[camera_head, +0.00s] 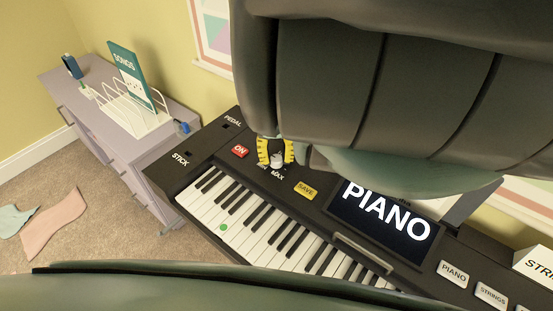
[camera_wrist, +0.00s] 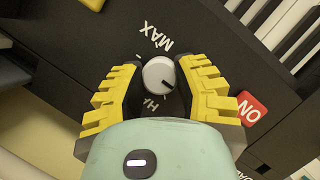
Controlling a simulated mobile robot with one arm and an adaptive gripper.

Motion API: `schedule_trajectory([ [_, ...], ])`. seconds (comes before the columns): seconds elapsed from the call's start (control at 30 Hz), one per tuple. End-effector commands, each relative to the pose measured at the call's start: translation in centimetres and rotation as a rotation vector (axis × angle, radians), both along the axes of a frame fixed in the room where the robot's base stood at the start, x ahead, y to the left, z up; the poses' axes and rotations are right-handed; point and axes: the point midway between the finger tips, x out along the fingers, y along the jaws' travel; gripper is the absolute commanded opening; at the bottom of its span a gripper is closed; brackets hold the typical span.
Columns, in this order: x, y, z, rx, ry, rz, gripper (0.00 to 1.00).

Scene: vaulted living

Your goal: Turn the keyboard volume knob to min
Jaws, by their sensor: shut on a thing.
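The volume knob (camera_wrist: 157,72) is a small round light-grey knob on the black keyboard (camera_wrist: 75,60). Its dark pointer mark faces the lower right in the wrist view, away from the MAX label (camera_wrist: 157,37). A second, partly hidden label lies below the knob in that view. My gripper (camera_wrist: 160,64) has yellow ribbed fingers, one on each side of the knob, and is shut on it. In the head view my gripper (camera_head: 275,151) is at the knob, between the red ON button and the yellow SAVE button, and my arm covers much of the keyboard's back.
The red ON button (camera_head: 240,151) and yellow SAVE button (camera_head: 306,190) sit close to either side. The PIANO screen (camera_head: 385,217) is to the right, and white keys (camera_head: 240,213) run along the front. A grey cabinet (camera_head: 120,150) with a songbook rack stands left.

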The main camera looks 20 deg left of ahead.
Motion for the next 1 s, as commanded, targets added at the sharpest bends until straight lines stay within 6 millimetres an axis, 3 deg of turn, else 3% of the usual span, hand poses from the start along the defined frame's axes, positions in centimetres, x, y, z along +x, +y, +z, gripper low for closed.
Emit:
schedule_trajectory([
  [0.6,-0.1,0.06,-0.11,0.0,-0.001,0.56,0.0],
  [1.0,-0.14,0.0,-0.06,-0.002,0.001,0.769,0.0],
])
